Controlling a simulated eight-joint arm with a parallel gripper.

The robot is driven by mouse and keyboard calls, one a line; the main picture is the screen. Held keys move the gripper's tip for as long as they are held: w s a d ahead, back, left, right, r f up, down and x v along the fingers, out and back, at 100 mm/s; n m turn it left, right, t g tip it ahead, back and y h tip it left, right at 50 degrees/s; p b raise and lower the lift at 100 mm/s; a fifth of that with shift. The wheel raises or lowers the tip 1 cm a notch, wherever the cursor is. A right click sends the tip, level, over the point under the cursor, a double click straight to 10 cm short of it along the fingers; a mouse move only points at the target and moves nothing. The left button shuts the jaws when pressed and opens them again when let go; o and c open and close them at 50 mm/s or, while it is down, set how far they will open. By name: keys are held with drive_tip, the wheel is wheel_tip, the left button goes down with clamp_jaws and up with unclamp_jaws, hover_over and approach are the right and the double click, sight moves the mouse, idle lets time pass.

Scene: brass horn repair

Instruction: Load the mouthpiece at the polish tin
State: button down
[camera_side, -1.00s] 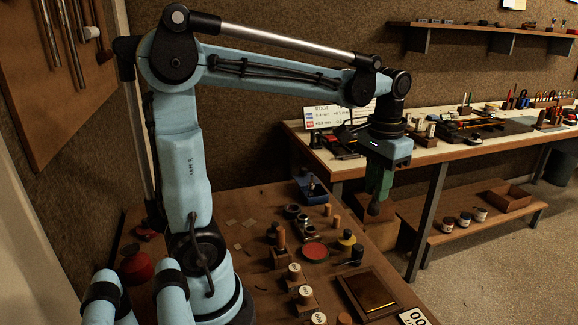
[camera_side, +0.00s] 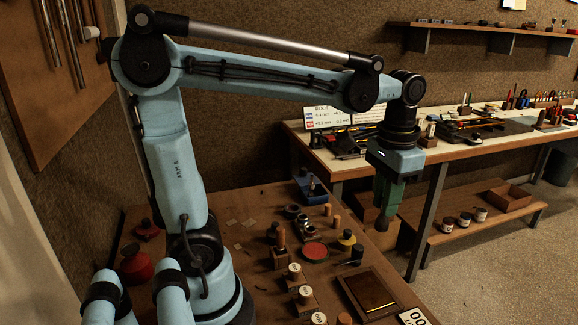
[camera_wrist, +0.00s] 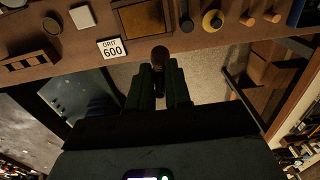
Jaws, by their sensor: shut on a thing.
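My gripper (camera_side: 385,205) hangs to the right of the brown bench, past its edge and clear of everything. Its green fingers are shut on a dark piece with a rounded brown end, which I take to be the mouthpiece (camera_wrist: 160,55). It points down, and its tip (camera_side: 382,223) shows below the fingers in the side view. The fingers hide its upper part. A low round tin with a red face (camera_side: 315,250) lies on the bench left of my gripper; it may be the polish tin, but no label is readable.
A yellow round item with a dark top (camera_side: 346,240) and a black piece (camera_side: 356,254) stand near the bench edge. A blue box (camera_side: 311,190) stands behind.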

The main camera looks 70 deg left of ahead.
drive_tip(key=s+a+f, duration=0.6)
drive_tip(key=s+a, duration=0.2)
drive_tip(key=a, duration=0.3)
drive_tip(key=shift+a+f, duration=0.15)
drive_tip(key=shift+f, duration=2.9)
drive_tip(key=shift+f, duration=0.5)
drive_tip(key=shift+r, duration=0.1)
wheel_tip(320, 180, up, 7)
